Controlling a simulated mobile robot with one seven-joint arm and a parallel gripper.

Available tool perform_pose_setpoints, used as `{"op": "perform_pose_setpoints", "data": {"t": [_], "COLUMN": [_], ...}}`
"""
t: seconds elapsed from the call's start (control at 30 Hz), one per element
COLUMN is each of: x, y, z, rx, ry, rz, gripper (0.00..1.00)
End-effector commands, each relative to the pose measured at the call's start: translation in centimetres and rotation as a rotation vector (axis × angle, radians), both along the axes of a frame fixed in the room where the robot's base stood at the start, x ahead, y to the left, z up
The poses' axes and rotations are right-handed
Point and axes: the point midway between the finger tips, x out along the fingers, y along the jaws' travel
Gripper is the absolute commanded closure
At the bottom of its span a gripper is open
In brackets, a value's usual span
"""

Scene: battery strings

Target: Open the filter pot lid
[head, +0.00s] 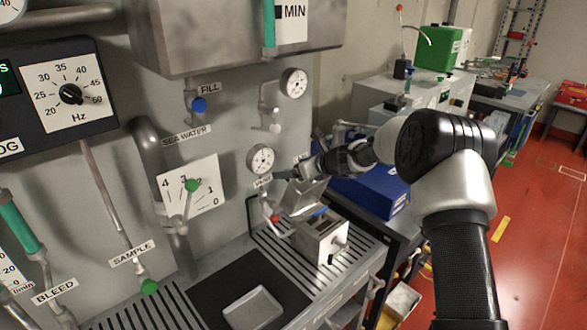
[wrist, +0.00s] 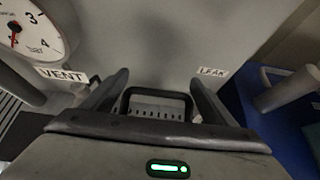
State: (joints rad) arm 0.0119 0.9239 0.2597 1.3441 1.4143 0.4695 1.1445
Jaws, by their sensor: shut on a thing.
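The filter pot (head: 322,240) is a small metal box on the slatted drain top in the head view. Its top is open and dark slots show inside. The lid (head: 303,197) is a metal plate tilted up at the pot's back side, below my gripper (head: 290,173). In the wrist view, my gripper (wrist: 157,88) has its two dark fingers on either side of a dark handle frame (wrist: 156,92), shut on it. A pale strip with a row of holes (wrist: 156,107) shows within the frame. The exact finger contact is hard to see.
The grey panel wall with VENT (wrist: 62,75) and LEAK (wrist: 213,72) labels stands close by. A pressure gauge (head: 261,158) and a red-tipped valve (head: 274,218) are left of the lid. A blue box (head: 372,190) stands to the right. A shallow tray (head: 252,308) lies in front.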

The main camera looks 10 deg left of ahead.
Motion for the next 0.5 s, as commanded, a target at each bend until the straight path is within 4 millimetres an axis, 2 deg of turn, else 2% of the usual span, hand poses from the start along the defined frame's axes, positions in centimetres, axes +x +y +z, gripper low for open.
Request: {"op": "perform_pose_setpoints", "data": {"t": [0.07,0.1,0.13,0.5], "x": [-0.23,-0.23,-0.22,-0.55], "y": [-0.04,-0.05,-0.05,-0.67], "z": [-0.7,-0.71,-0.7,0.01], "rx": [-0.004,-0.004,-0.004,-0.001], "ry": [0.01,0.01,0.01,0.006], "rz": [0.001,0.001,0.001,-0.001], "gripper": [0.61,0.14,0.11,0.11]}}
